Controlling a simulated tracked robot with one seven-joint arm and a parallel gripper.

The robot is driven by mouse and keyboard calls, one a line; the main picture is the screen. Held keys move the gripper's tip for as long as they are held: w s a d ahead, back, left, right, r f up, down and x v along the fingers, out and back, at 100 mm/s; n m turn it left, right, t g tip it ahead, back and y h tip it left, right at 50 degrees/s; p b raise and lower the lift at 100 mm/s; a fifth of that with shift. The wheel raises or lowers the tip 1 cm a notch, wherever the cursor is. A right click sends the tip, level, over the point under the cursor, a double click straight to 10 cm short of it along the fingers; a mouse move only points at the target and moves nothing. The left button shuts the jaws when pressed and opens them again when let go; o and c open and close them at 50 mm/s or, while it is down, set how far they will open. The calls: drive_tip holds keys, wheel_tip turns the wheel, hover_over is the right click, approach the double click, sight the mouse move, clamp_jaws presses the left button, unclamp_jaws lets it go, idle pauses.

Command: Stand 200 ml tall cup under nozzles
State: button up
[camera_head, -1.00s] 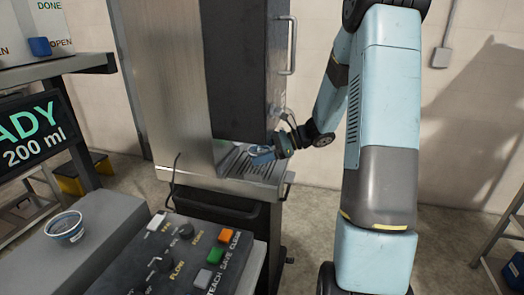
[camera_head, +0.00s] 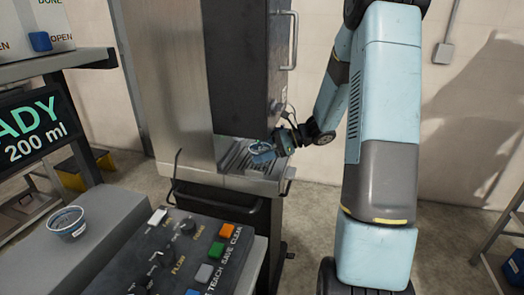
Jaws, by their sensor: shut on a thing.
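My gripper (camera_head: 279,146) is at the dispenser's opening, low on its right side. It is shut on a small cup (camera_head: 262,153) with a pale rim and bluish side. The cup is just over the slatted drip tray (camera_head: 239,157); I cannot tell whether it touches it. The nozzles are hidden inside the dispenser (camera_head: 180,80).
A control panel (camera_head: 178,255) with coloured buttons and knobs stands in front of the dispenser. A display (camera_head: 36,128) at the left reads "200 ml". A vertical handle (camera_head: 293,40) sticks out on the dispenser's right. Open floor lies right of my arm.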

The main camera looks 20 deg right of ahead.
drive_tip(key=shift+f, duration=0.1)
drive_tip(key=o, duration=1.1)
